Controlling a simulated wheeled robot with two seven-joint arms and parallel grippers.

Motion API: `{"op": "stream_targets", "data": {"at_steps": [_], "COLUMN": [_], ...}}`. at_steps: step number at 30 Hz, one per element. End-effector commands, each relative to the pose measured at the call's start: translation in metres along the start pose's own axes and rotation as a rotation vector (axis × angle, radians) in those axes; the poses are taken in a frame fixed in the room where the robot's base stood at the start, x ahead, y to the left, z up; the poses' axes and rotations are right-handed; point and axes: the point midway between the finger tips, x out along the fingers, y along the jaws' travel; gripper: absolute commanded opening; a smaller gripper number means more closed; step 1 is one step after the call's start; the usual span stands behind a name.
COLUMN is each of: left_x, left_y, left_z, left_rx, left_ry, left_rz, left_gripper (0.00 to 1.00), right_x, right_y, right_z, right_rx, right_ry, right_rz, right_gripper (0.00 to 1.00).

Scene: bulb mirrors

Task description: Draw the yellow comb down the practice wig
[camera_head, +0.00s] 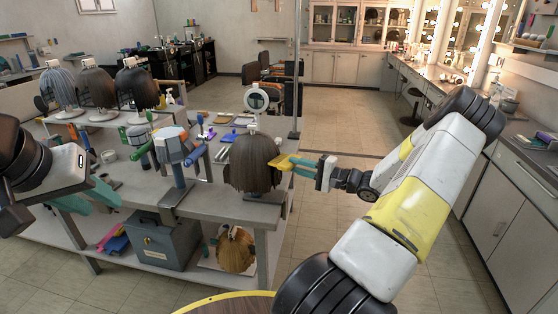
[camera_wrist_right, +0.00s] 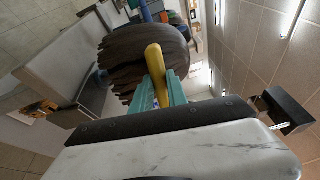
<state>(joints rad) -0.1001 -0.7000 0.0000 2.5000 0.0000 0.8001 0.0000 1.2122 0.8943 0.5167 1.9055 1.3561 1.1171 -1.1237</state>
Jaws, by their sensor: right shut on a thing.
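The practice wig (camera_head: 253,165) is dark brown hair on a stand at the right front of the table. It also shows in the right wrist view (camera_wrist_right: 135,55). The yellow comb (camera_head: 284,161) is at the wig's right side, and in the right wrist view (camera_wrist_right: 154,64) it points toward the hair. I cannot tell whether its teeth are in the hair. My right gripper (camera_head: 308,163) is shut on the comb, with teal fingers on either side of it. My left gripper (camera_head: 95,200) is at the left, partly cut off by my arm; its jaws are unclear.
A grey faceted head stand (camera_head: 172,145) with coloured tools stands left of the wig. Several wigs (camera_head: 97,88) stand on a shelf behind. A round mirror (camera_head: 256,98) stands behind the wig. A grey toolbox (camera_head: 163,240) and a blond wig (camera_head: 236,250) sit on the lower shelf. The floor right of the table is clear.

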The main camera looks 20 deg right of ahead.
Motion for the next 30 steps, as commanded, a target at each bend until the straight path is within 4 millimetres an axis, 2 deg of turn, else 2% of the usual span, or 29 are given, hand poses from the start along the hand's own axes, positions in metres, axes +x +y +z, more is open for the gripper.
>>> {"op": "stream_targets", "data": {"at_steps": [7, 25, 30], "left_x": [0.000, 0.000, 0.000], "left_y": [0.000, 0.000, 0.000], "left_z": [0.000, 0.000, 0.000], "left_rx": [0.000, 0.000, 0.000], "left_ry": [0.000, 0.000, 0.000], "left_rz": [0.000, 0.000, 0.000], "left_gripper": [0.36, 0.36, 0.36], "right_x": [-0.006, -0.004, -0.004], "right_y": [0.015, 0.016, 0.022], "right_z": [-0.002, -0.002, -0.002], "right_rx": [0.000, 0.000, 0.002], "right_ry": [0.000, 0.000, 0.000], "right_rz": [0.000, 0.000, 0.000], "right_gripper": [0.00, 0.00, 0.00]}}
